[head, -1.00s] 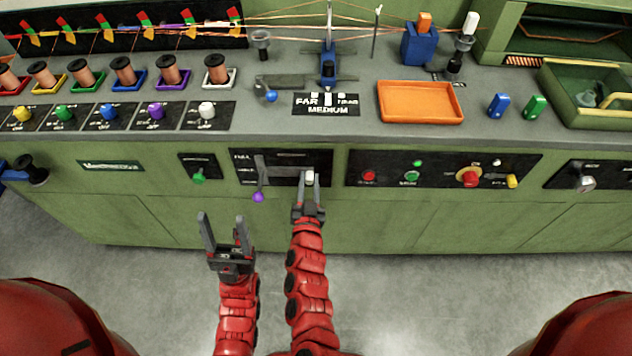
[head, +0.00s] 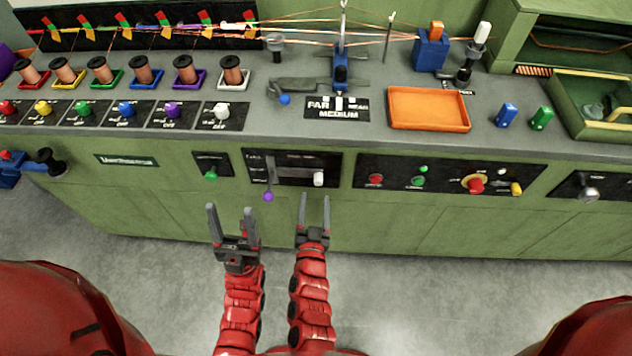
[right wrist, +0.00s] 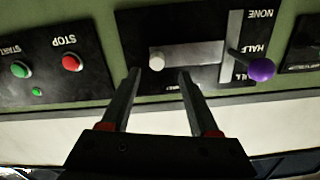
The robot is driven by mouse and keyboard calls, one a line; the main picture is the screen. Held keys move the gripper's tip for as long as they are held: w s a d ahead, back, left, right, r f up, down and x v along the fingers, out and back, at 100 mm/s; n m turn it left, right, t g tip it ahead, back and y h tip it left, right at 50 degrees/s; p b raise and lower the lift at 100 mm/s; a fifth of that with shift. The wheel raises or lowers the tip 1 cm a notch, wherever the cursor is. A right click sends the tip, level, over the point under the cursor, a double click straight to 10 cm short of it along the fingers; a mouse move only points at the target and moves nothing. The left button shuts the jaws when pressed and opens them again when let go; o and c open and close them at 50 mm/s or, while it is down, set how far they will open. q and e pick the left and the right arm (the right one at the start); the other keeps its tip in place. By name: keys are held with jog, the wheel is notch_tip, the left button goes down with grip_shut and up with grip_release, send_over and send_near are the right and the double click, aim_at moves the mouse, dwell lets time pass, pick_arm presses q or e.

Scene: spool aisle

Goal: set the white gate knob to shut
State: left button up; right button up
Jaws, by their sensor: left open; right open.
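The white gate knob (head: 319,179) sits at the right end of a horizontal slot in a black panel (head: 334,160) on the green cabinet front. In the right wrist view, turned about upside down, the knob (right wrist: 156,62) is at the slot's left end. The small lettering there is unreadable. My right gripper (head: 315,198) is open and empty, just short of the knob; its fingers (right wrist: 158,75) point at the panel without touching the knob.
A lever with a purple ball (head: 268,196) sticks out left of the knob in the same panel. A panel with a red button (head: 376,180) and other controls is on the right. The space before the cabinet is clear.

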jog(key=s+p, duration=0.3)
jog(key=s, duration=0.8)
